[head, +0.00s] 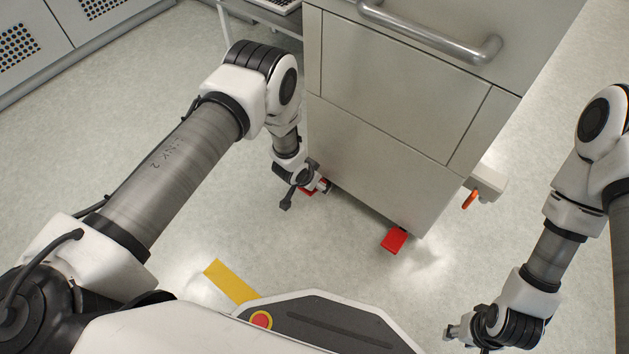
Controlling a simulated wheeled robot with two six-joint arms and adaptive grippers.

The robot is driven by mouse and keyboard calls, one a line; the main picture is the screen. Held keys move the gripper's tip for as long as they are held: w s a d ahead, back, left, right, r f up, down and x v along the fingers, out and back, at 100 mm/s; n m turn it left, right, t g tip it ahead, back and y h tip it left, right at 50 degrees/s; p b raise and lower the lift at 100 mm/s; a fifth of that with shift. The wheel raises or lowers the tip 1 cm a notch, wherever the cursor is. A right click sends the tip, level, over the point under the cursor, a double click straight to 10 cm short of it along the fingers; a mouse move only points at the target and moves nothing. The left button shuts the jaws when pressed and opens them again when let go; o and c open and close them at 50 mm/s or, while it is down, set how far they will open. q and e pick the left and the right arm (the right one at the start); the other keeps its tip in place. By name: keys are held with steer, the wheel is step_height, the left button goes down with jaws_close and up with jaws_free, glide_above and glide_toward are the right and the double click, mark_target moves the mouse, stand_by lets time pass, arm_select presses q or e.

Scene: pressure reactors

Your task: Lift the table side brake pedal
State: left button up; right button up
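A grey cabinet (372,130) stands in front of me with two red pedals at its foot. One red pedal (307,191) is at the left corner, the one nearer the table, and is mostly hidden by my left gripper. The other red pedal (394,240) is in plain view at the near bottom corner. My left gripper (322,186) is low down at the left pedal, and I cannot tell whether it touches it or how its fingers stand. My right gripper (455,331) hangs at the lower right, away from both pedals. Its fingers are too small to read.
A table (262,14) stands behind the cabinet at the top. The cabinet has a metal bar handle (430,33) and an orange lever (470,199) on its right side. A yellow floor strip (230,281) lies near my base. The floor at right is clear.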

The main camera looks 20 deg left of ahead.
arm_select(q)
steer(key=v, duration=1.2)
steer(key=s+a+r+n+g+y+p, duration=0.1)
steer(key=s+a+n+g+p, duration=0.15)
steer(key=s, duration=1.15)
steer(key=s+a+r+n+g+y+p, duration=0.1)
steer(key=s+a+r+n+g+p, duration=0.15)
steer(key=s, duration=1.15)
step_height(320, 180, up, 37)
steer(key=p, duration=3.7)
steer(key=shift+w+a+m+p, duration=0.3)
steer(key=shift+w+a+p, duration=0.1)
steer(key=shift+a, duration=0.1)
